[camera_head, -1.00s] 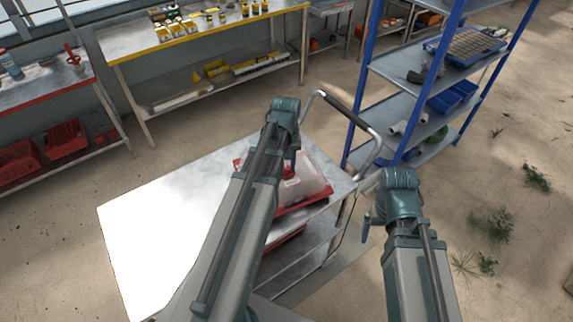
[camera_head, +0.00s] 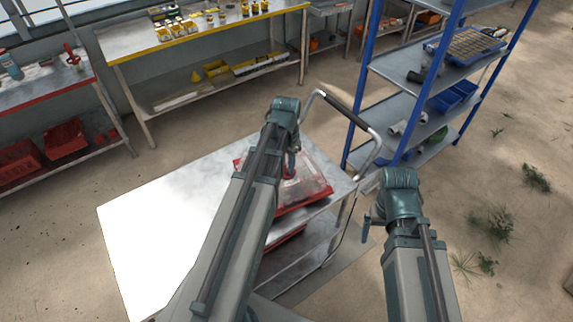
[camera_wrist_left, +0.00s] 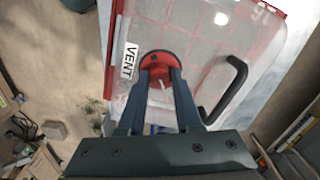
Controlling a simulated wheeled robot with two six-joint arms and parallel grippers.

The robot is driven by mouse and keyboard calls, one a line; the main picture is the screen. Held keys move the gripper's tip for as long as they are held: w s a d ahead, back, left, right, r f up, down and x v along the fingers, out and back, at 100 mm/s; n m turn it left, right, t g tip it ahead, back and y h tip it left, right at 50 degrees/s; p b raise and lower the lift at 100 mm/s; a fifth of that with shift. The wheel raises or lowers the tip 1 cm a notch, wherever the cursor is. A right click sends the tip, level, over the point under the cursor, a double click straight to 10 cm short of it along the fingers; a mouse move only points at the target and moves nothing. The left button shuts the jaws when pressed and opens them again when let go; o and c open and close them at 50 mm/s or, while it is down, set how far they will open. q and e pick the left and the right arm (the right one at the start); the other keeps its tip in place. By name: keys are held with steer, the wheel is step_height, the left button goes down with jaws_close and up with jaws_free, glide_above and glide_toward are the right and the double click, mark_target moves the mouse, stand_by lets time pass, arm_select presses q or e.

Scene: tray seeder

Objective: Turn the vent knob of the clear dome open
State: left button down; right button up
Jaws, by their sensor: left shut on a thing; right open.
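The clear dome (camera_wrist_left: 205,40) sits over a red tray (camera_head: 302,207) on the metal cart. A white label reading VENT (camera_wrist_left: 130,61) is on the dome. The round red vent knob (camera_wrist_left: 154,57) is beside the label and has a white mark. My left gripper (camera_wrist_left: 161,74) is shut on the vent knob from above; its jaws hide part of the knob. In the head view the left arm covers part of the dome. My right gripper (camera_head: 370,222) is open and empty, to the right of the cart and apart from the dome.
The cart top (camera_head: 160,215) is bare to the left of the tray. A black handle (camera_wrist_left: 228,88) stands on the dome near the knob. The cart's push handle (camera_head: 345,115) rises behind, and a blue shelf rack (camera_head: 415,80) stands close on the right.

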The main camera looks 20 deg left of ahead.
arm_select(q)
steer(key=m, duration=0.3)
steer(key=shift+m, duration=2.2)
steer(key=c, duration=0.6)
jaws_free()
steer(key=shift+r, duration=0.1)
step_height(320, 180, up, 14)
steer(key=p, duration=1.3)
steer(key=shift+f+p, duration=0.2)
steer(key=shift+p, duration=0.2)
